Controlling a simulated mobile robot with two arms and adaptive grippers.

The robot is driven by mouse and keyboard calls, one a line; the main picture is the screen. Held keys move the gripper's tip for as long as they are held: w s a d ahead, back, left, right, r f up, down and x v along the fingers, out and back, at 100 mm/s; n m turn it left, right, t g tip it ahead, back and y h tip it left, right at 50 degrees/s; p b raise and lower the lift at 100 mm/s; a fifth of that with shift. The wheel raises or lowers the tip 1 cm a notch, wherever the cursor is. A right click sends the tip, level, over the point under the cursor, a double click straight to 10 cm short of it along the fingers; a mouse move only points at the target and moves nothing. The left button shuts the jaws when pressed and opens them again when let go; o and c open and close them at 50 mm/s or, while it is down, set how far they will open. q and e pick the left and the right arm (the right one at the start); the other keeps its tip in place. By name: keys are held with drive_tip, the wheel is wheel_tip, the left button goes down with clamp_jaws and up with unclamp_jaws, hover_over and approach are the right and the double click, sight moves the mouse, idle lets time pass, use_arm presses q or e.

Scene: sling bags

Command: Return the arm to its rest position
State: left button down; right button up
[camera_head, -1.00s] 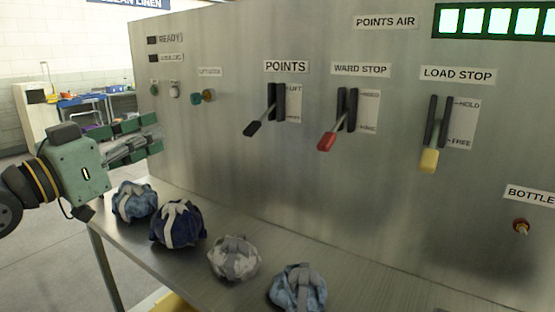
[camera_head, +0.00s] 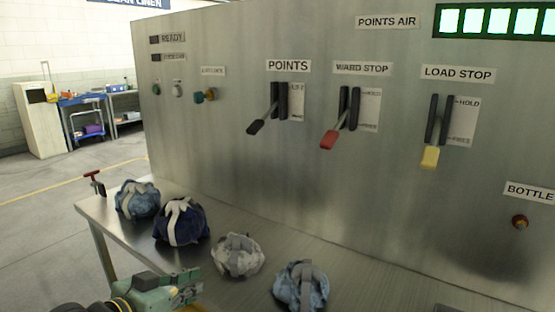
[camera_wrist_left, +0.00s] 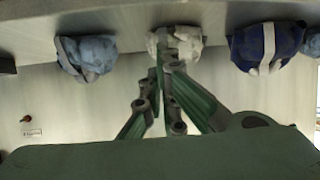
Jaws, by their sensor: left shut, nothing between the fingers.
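My left gripper (camera_head: 185,285) is low at the bottom edge of the head view, in front of the metal table, with its green body partly cut off by the frame. In the left wrist view its fingers (camera_wrist_left: 164,62) are shut with nothing between them. They overlap the grey-white bag (camera_wrist_left: 180,42) in that picture; I cannot tell the exact distance, but no bag is held. My right gripper is not seen.
On the table (camera_head: 130,236) lie a light blue bag (camera_head: 137,199), a navy bag (camera_head: 180,222), a grey-white bag (camera_head: 237,255) and another blue bag (camera_head: 300,286). Behind stands a panel with black (camera_head: 257,126), red (camera_head: 329,140) and yellow (camera_head: 430,157) levers.

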use_arm(q)
drive_tip(key=s+a+f+n+g+y, duration=0.1)
drive_tip(key=s+f+n+g+y, duration=0.2)
drive_tip(key=s+f, duration=1.05)
drive_tip(key=s+a+f+g+y, duration=0.25)
drive_tip(key=s+f+g, duration=0.25)
drive_tip(key=s+f, duration=0.85)
wheel_tip(320, 180, down, 23)
drive_tip(key=s+d+g, duration=0.1)
drive_tip(key=s, duration=0.2)
drive_tip(key=s+a+f+g, duration=0.1)
drive_tip(key=s+a+f, duration=0.2)
drive_tip(key=s+f, duration=1.4)
drive_tip(key=shift+g, duration=0.3)
drive_tip(key=shift+s+a+r+y, duration=0.1)
drive_tip(key=shift+s+y, duration=0.1)
drive_tip(key=shift+y, duration=0.05)
